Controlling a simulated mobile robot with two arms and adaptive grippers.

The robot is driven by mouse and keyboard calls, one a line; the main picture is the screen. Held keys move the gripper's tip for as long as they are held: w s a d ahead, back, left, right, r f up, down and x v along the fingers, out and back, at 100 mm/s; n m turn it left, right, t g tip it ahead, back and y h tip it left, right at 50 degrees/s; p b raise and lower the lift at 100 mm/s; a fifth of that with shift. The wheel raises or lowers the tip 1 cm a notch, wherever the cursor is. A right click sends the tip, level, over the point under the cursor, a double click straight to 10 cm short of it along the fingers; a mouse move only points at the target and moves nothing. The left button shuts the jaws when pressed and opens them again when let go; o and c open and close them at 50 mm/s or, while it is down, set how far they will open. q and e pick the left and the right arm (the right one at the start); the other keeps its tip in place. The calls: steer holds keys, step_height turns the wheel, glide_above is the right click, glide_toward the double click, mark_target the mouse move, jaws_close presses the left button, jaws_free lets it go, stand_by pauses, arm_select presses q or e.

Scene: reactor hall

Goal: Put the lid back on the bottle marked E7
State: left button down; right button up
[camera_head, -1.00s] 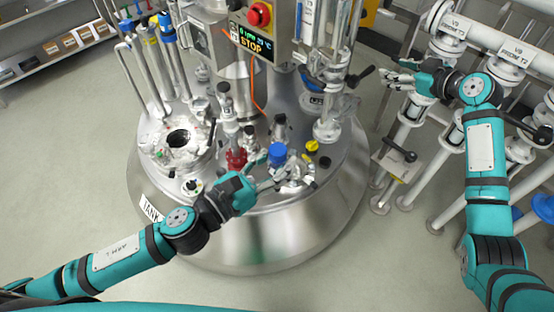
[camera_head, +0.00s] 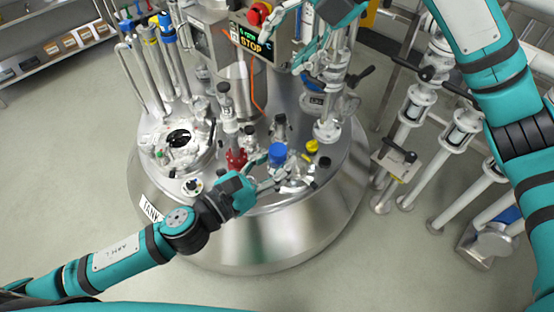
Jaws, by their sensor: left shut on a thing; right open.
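A blue cap-like piece (camera_head: 277,154) shows above the front of the steel tank top. My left gripper (camera_head: 276,174) is shut at this piece, with one finger on its left and the other just below it. What lies under the blue piece is mostly hidden by the fingers, so I cannot tell whether it sits on a bottle. No E7 marking is readable. My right gripper (camera_head: 290,38) is open and empty, high in front of the STOP display panel, behind and above the blue piece.
The round steel tank (camera_head: 270,240) carries an open port (camera_head: 178,138), a red fitting (camera_head: 236,158), a yellow knob (camera_head: 311,146) and several upright pipes. The control panel (camera_head: 255,38) stands behind. White valve pipes (camera_head: 408,110) stand at the right.

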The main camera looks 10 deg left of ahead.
mark_target(278, 148)
steer(key=s+f+n+h, duration=0.2)
steer(key=f, duration=0.1)
steer(key=s+f+n+h, duration=0.2)
steer(key=s+a+f+n+g+h, duration=0.1)
steer(key=f+n+h, duration=0.1)
steer(key=f, duration=0.1)
steer(key=shift+s+f+n+h, duration=0.3)
steer(key=shift+s+f+h, duration=0.05)
steer(key=shift+s+h, duration=0.05)
steer(key=shift+s+d+f, duration=0.1)
steer(key=shift+d+f, duration=0.05)
steer(key=shift+f, duration=0.1)
steer(key=shift+f, duration=0.15)
steer(key=shift+f, duration=3.9)
